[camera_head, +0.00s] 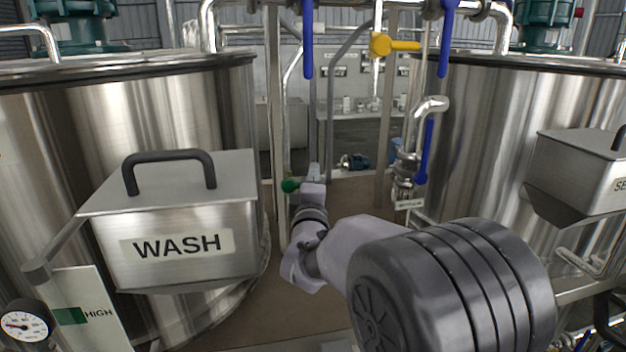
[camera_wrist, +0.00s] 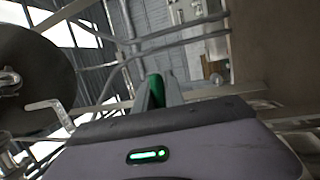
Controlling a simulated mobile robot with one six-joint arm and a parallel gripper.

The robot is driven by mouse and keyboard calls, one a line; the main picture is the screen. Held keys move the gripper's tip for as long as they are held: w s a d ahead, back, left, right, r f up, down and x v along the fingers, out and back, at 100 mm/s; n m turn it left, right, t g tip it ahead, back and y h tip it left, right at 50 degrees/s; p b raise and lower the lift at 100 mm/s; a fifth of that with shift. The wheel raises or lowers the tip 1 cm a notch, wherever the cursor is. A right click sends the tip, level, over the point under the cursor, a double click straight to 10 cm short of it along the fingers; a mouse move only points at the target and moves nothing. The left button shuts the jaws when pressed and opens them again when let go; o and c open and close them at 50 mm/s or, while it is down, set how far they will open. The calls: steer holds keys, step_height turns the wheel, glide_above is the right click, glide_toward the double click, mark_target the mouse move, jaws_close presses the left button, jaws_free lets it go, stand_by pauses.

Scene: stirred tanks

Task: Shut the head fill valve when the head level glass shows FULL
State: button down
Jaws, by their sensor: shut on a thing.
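My gripper (camera_head: 312,180) is reached out between the two big tanks, beside an upright pipe. It is shut on a green handle (camera_head: 290,185), whose rounded end sticks out to the left of the jaws. In the wrist view the green handle (camera_wrist: 154,90) shows between the two fingers of my gripper (camera_wrist: 158,95). I cannot read which valve the green handle belongs to. No level glass marked FULL can be made out in either view. A plate with a green band marked HIGH (camera_head: 98,312) is at the lower left.
A steel WASH box (camera_head: 180,270) juts from the left tank (camera_head: 215,110); another box (camera_head: 580,165) is on the right tank (camera_head: 480,120). A dial gauge (camera_head: 24,326) is at lower left.

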steer(key=c, duration=1.4)
jaws_free()
steer(key=shift+s, duration=0.1)
steer(key=s+f, duration=0.3)
steer(key=s, duration=1.4)
steer(key=shift+d+f+p, duration=0.15)
steer(key=shift+d+p, duration=0.1)
steer(key=shift+p, duration=0.15)
